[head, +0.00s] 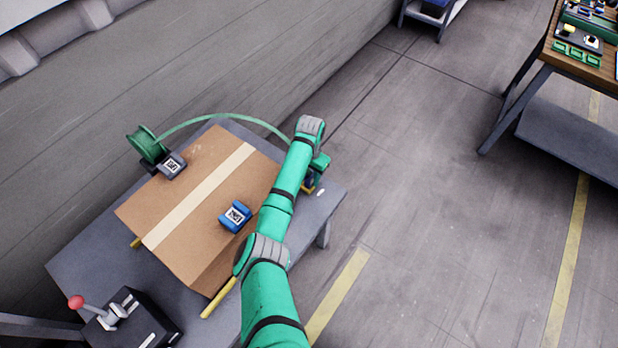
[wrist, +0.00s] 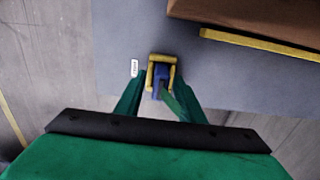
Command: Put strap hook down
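The strap hook (wrist: 160,74) is a small blue and yellow piece with a green end. In the wrist view it sits between the fingertips of my gripper (wrist: 159,86), over the grey table top. In the head view the hook (head: 309,184) shows low at the table's right end, beside the carton, partly behind my gripper (head: 317,172). A green strap (head: 215,116) arches from a green reel (head: 147,146) to the hook. The fingers stand on both sides of the hook; whether they press on it, and whether the hook touches the table, I cannot tell.
A taped cardboard box (head: 160,205) fills most of the grey table (head: 75,262), with a blue tagged block (head: 235,216) on top. A black device with a red-knobbed lever (head: 128,318) stands front left. A small white label (wrist: 134,68) lies left of the hook. A wooden workbench (head: 563,62) stands far right.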

